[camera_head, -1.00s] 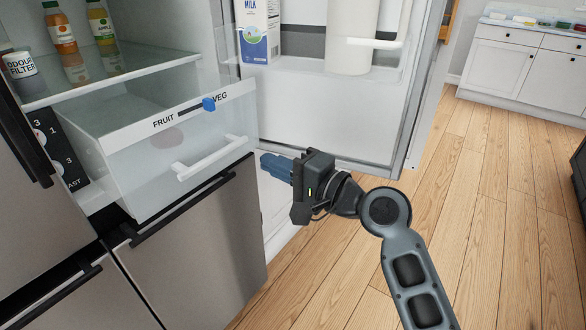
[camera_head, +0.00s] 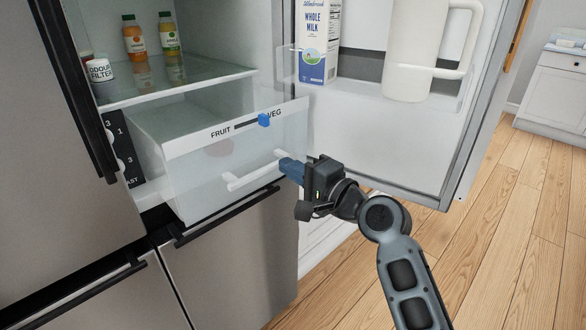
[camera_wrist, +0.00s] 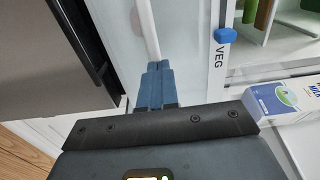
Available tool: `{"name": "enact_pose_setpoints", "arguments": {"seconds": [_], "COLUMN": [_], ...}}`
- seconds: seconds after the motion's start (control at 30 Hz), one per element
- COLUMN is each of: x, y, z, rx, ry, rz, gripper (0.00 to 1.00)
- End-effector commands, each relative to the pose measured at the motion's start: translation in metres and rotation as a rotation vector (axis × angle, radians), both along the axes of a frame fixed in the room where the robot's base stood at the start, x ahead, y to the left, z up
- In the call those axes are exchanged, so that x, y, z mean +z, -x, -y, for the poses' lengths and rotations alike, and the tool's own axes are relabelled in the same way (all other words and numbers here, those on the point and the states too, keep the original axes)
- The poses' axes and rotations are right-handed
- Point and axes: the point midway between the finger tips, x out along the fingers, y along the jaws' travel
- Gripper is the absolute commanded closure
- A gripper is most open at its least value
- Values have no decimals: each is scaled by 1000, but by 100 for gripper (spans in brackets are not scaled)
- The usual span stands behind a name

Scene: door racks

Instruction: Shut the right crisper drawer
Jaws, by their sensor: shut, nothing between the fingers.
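The crisper drawer (camera_head: 185,180) is clear plastic with a white front strip marked FRUIT and VEG, a blue slider and a white bar handle (camera_head: 250,172). It stands pulled out of the fridge, below the glass shelf. A round pinkish item shows dimly inside. My gripper (camera_head: 284,168) has its blue fingers closed together with nothing between them. The fingertips are at the right end of the handle. In the wrist view the closed fingertips (camera_wrist: 156,68) meet the end of the white handle (camera_wrist: 148,30) in line; I cannot tell whether they touch.
The open fridge door (camera_head: 400,140) stands to the right, holding a milk carton (camera_head: 316,45) and a white pitcher (camera_head: 420,50). Bottles and an odour filter tub (camera_head: 100,71) sit on the glass shelf (camera_head: 180,80). Steel lower drawers with black handles lie below. Wooden floor (camera_head: 500,220) is clear at right.

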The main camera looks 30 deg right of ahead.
Motion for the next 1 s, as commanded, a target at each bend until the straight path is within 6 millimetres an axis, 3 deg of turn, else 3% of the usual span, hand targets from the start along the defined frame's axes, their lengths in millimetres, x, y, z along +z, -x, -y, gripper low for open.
{"name": "enact_pose_setpoints", "arguments": {"seconds": [0.27,0.7,1.0], "x": [2,-1,-2], "y": [-28,-131,-183], "z": [-10,-43,-60], "rx": [3,3,1], "ry": [-1,0,1], "rz": [2,2,1], "gripper": [100,100,100]}}
